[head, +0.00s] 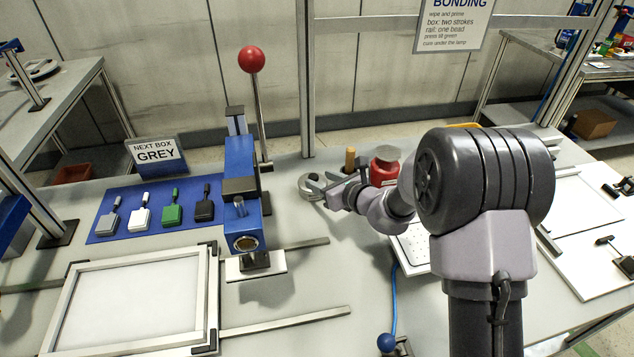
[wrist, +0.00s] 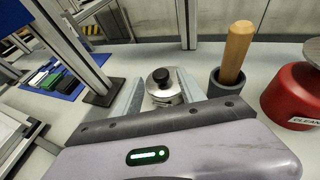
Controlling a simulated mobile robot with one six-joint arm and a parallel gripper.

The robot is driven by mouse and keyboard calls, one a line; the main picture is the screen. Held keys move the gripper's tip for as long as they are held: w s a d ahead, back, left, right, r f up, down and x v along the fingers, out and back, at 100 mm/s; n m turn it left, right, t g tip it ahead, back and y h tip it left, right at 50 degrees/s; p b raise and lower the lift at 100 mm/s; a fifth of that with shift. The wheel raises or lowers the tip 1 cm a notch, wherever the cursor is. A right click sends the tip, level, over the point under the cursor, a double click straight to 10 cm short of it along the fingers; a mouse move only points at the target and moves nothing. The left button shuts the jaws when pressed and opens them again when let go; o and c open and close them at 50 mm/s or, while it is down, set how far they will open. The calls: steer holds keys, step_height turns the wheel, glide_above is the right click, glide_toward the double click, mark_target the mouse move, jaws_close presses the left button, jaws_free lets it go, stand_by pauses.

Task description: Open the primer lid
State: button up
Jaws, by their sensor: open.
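The primer pot (wrist: 163,97) is a small silver tin on the bench in the wrist view. My gripper (wrist: 160,82) is open, with one finger to each side of the tin. I cannot tell whether either finger touches it. In the head view my gripper (head: 314,187) is low over the bench, right of the blue press. The pot is hard to make out there.
A wooden-handled tool (wrist: 236,50) stands in a dark cup right of the pot. A red can (wrist: 295,98) stands further right.

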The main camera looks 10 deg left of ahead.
mark_target(314, 176)
steer(key=x, duration=0.3)
jaws_close()
stand_by(1.5)
